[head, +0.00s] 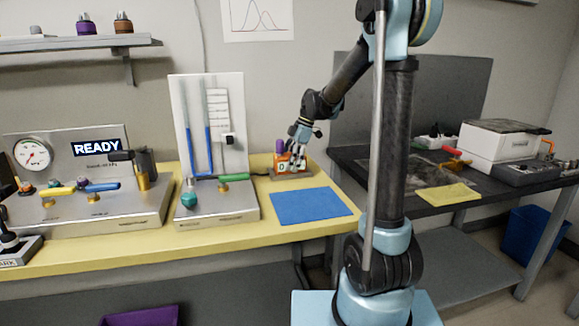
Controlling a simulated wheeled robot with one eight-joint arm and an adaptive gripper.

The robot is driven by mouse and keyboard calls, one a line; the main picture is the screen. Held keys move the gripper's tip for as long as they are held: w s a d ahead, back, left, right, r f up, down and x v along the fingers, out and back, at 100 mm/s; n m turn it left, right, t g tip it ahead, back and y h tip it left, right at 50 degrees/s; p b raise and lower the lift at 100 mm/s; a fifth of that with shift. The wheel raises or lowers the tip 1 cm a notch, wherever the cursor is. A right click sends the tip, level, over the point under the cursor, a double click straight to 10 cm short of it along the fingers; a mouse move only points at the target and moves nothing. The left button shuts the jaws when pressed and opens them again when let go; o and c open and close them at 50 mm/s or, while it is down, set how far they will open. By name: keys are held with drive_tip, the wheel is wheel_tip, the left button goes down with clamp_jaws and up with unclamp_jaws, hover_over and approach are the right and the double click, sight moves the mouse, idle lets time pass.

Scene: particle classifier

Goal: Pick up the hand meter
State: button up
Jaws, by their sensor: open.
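A small orange device with a light display, which looks like the hand meter (283,167), sits at the back right of the yellow bench in the head view. It seems to rest on a low dark base. My gripper (293,158) is open and comes down over the right part of the device, hiding some of it. I cannot tell whether the fingers touch it or stand around it.
A blue mat (312,206) lies in front of the device. A panel with blue tubes (240,100) stands to its left, beyond a metal console with a gauge (33,153). A dark table (395,200) with a white box (500,143) stands to the right.

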drive_tip(key=c, duration=1.4)
drive_tip(key=shift+c, duration=0.2)
